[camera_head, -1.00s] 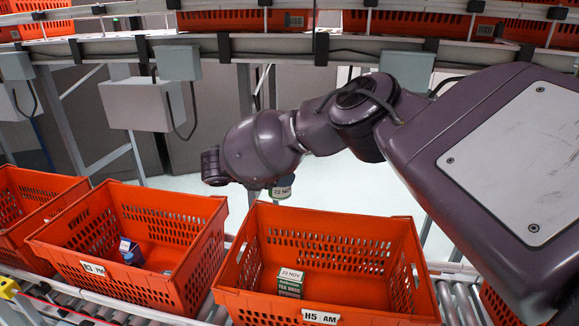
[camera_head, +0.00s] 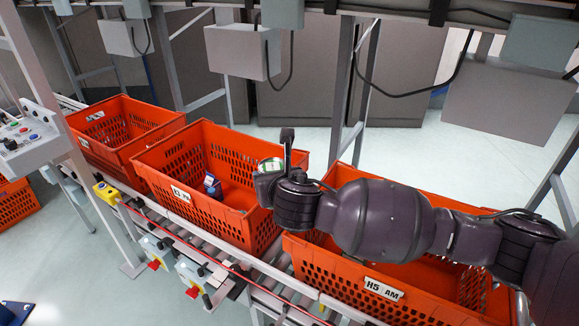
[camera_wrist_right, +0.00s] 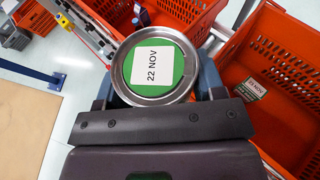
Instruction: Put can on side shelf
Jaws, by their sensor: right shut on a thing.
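The can (camera_head: 271,165) shows a silver rim and a green end with a white label; in the wrist view the can (camera_wrist_right: 142,82) reads "22 NOV". My right gripper (camera_head: 282,172) is shut on it and holds it above the gap between the middle tote and the "H5 AM" tote. The wrist view shows the right gripper's (camera_wrist_right: 155,92) fingers on both sides of the can; the can's lower body is hidden. I cannot identify the side shelf for certain. My left gripper is not in view.
Orange totes stand in a row on a roller conveyor: the H5 AM tote (camera_head: 325,272), the middle tote (camera_head: 180,205) with a small blue box (camera_head: 212,185), and a far-left tote (camera_head: 100,155). A control panel (camera_head: 28,140) stands at left. A tan surface (camera_wrist_right: 35,125) shows in the wrist view.

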